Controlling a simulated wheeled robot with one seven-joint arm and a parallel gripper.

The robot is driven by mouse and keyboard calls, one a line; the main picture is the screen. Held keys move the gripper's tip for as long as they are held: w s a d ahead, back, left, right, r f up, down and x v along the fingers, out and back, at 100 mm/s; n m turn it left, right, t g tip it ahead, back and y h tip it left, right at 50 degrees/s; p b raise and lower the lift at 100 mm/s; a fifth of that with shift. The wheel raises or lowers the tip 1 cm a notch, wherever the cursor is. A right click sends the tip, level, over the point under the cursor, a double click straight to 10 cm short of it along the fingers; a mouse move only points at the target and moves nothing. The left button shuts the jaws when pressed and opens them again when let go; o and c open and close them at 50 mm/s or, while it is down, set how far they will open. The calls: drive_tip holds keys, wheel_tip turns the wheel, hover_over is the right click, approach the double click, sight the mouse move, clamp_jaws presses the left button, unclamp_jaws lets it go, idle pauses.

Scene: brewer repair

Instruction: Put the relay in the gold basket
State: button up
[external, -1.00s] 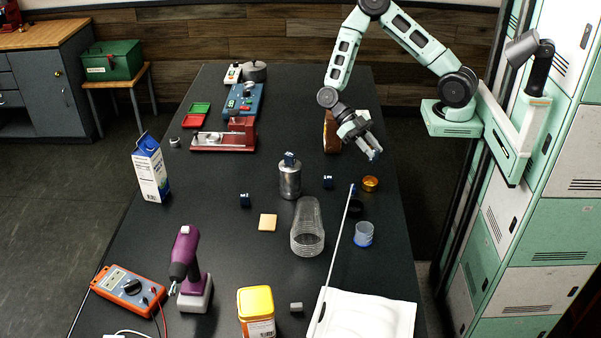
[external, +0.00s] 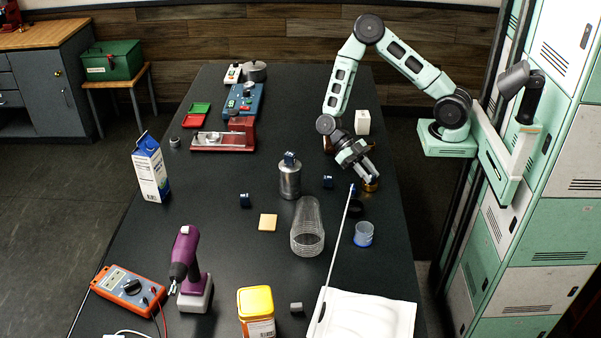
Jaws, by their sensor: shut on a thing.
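The gold basket (external: 371,187) is a small round gold cup near the right edge of the black table, in the external view. My gripper (external: 367,176) points down and right, with its fingertips right over the basket and covering much of it. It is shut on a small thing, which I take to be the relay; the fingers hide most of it. I cannot tell whether it touches the basket or hangs above it.
A black ring-like cup (external: 355,207) and a blue-based clear cup (external: 363,235) stand just in front. A long pale rod (external: 338,250) rises close by. A white box (external: 362,122) stands behind.

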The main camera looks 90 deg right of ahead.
drive_tip(key=shift+f, duration=0.15)
drive_tip(key=o, duration=1.1)
drive_tip(key=shift+c, duration=0.2)
wheel_tip(320, 180, up, 7)
drive_tip(key=p, duration=0.5)
drive_tip(key=shift+p, duration=0.35)
